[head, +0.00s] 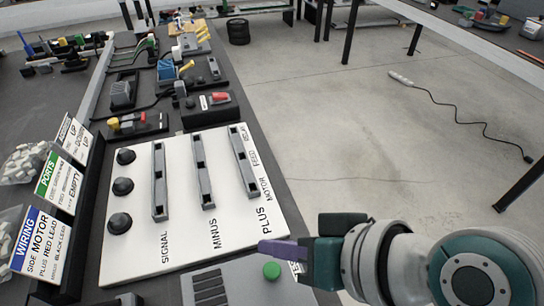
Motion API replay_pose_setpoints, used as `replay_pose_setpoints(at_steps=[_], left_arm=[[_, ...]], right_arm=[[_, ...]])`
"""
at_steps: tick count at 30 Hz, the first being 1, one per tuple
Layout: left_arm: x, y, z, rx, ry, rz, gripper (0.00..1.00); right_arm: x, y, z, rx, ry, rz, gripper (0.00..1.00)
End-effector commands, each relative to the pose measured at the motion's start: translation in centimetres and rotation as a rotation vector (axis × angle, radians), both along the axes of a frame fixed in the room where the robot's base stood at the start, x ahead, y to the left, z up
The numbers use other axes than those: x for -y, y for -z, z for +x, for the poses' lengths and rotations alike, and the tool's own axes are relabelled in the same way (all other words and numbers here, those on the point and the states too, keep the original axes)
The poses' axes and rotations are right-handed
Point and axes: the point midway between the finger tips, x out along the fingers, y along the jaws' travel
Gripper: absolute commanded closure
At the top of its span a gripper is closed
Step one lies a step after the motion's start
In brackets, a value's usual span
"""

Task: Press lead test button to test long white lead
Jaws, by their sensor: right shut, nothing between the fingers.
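A green round button (271,270) sits on a grey box (240,288) at the bottom centre, in front of the white board. I take it for the lead test button; its label is partly hidden by my gripper. My right gripper (268,247) comes in from the right, its purple fingers shut and empty. The fingertips are just above and beyond the button in the picture; I cannot tell their height over it. No long white lead can be made out for certain. My left gripper is out of view.
The white board (215,237) carries grey strips marked SIGNAL, MINUS and PLUS, and black knobs (121,186). Sign cards (38,242) stand at left. Devices with a red switch (220,97) and yellow parts crowd the bench beyond. A white bar with a black cord (455,106) lies on the floor.

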Motion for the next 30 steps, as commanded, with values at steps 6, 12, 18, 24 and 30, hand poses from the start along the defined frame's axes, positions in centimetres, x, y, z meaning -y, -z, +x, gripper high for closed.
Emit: replay_pose_setpoints(at_steps=[6,12,18,24,30], left_arm=[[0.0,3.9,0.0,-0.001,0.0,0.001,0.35],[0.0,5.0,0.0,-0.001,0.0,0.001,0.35],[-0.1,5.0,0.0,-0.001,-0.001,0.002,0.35],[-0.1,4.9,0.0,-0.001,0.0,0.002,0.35],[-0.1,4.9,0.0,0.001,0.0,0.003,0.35]], right_arm=[[0.0,3.8,0.0,0.001,0.001,-0.001,1.0],[0.0,5.3,0.0,0.001,0.001,0.0,1.0],[0.0,5.3,0.0,0.001,0.001,0.0,1.0],[0.0,5.3,0.0,0.001,0.001,0.0,1.0],[0.0,5.3,0.0,0.001,0.001,0.0,1.0]])
